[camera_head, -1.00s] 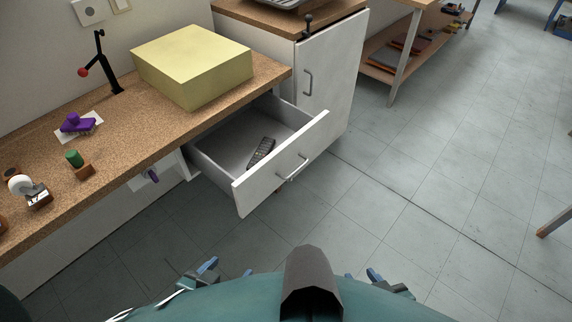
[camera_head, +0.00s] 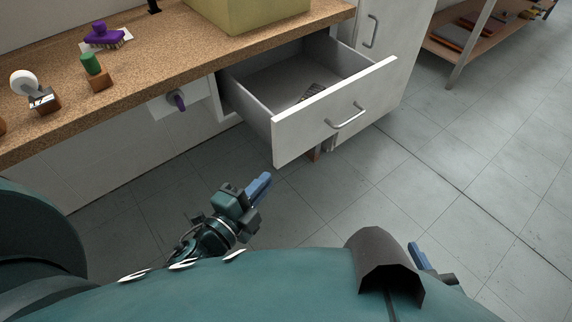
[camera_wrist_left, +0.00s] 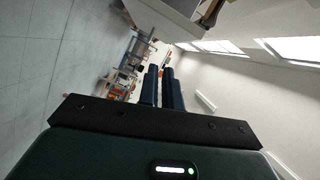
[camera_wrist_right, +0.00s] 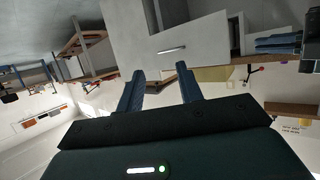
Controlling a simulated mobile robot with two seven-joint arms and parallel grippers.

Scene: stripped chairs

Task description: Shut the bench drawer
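The bench drawer (camera_head: 300,130) stands pulled out from under the wooden worktop, its white front facing me with a metal handle (camera_head: 346,118). A dark remote-like object (camera_head: 312,91) lies inside, partly hidden by the drawer front. My left gripper (camera_head: 262,183) is below and left of the drawer front, apart from it. Its blue fingers lie close together and empty in the left wrist view (camera_wrist_left: 161,72). My right gripper (camera_head: 416,252) is low at the right, partly hidden by my body. Its fingers are spread and empty in the right wrist view (camera_wrist_right: 160,78), where the drawer handle (camera_wrist_right: 172,49) also shows.
A white cabinet (camera_head: 400,45) stands right of the drawer. The tiled floor in front is clear.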

